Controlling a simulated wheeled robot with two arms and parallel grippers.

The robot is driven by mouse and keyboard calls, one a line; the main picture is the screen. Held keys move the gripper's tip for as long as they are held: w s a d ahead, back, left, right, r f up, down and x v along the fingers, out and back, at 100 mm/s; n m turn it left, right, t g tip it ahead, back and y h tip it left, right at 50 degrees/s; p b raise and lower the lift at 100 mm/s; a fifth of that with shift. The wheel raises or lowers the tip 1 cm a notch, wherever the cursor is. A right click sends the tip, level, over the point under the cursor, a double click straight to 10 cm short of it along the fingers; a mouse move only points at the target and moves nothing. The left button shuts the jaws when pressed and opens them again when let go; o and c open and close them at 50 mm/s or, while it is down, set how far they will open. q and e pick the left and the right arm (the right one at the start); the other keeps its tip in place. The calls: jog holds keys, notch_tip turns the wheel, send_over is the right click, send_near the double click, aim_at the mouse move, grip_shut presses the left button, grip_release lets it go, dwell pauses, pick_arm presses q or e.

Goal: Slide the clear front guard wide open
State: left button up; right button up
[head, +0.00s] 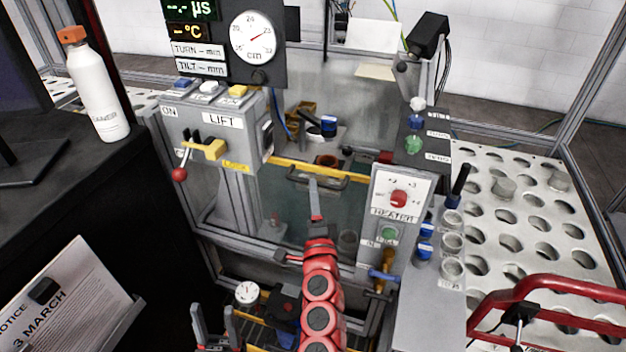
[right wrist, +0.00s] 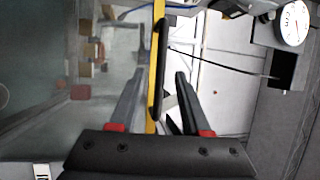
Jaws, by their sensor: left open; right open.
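The clear front guard (head: 288,200) is a see-through panel with a yellow top edge (head: 278,163) and a dark bar handle (head: 338,184) just below it. In the right wrist view, the yellow edge (right wrist: 158,30) and black handle (right wrist: 162,75) run upright between my fingers. My right gripper (head: 314,184) is at the handle, open, its fingers on either side of it in the right wrist view (right wrist: 161,72). Whether they touch the handle is unclear. My left gripper (head: 213,308) is open and empty, low in front of the machine.
The lift box (head: 222,135) with a red-knobbed lever (head: 179,174) stands left of the guard. The heater panel (head: 401,190) stands close on its right. A red-handled frame (head: 545,282) and perforated table (head: 520,225) are further right. A white bottle (head: 98,92) stands at left.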

jog(key=shift+x, duration=2.2)
jog(key=shift+d, duration=0.1)
grip_shut()
jog(key=shift+f, duration=0.1)
